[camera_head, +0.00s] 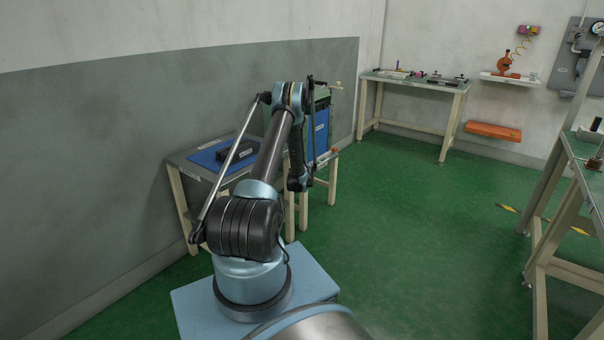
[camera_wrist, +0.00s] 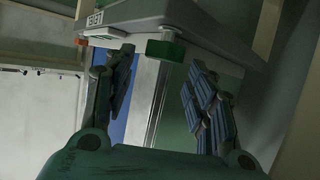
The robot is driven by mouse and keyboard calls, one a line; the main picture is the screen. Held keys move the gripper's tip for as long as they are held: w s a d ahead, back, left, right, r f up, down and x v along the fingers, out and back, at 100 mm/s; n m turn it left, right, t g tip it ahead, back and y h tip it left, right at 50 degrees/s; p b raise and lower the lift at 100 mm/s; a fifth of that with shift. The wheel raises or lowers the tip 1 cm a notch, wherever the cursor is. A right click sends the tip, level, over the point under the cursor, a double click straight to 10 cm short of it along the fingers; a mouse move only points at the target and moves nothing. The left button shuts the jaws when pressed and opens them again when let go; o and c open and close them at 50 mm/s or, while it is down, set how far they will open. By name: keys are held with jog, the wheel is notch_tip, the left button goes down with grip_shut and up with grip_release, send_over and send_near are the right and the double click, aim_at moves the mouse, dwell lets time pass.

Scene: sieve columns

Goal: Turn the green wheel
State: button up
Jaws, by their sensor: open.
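A green wheel (camera_wrist: 165,50) shows in the wrist view, seen edge-on under the front of a grey housing (camera_wrist: 190,22). My gripper (camera_wrist: 161,66) is open, with one padded finger on each side of the picture and the wheel in the gap between them. I see no finger touching the wheel; the exact distance is hard to judge. In the head view my arm covers the gripper and most of the cabinet with a blue panel (camera_head: 321,130), and I cannot make out the wheel there.
A table with a blue mat (camera_head: 208,155) and a dark block (camera_head: 236,150) stands left of my arm. A long bench (camera_head: 420,82) is at the back wall. A metal frame table (camera_head: 578,150) stands at the right. The green floor between is clear.

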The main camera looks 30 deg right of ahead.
notch_tip(320, 180, up, 8)
dwell(0.4)
dwell(0.3)
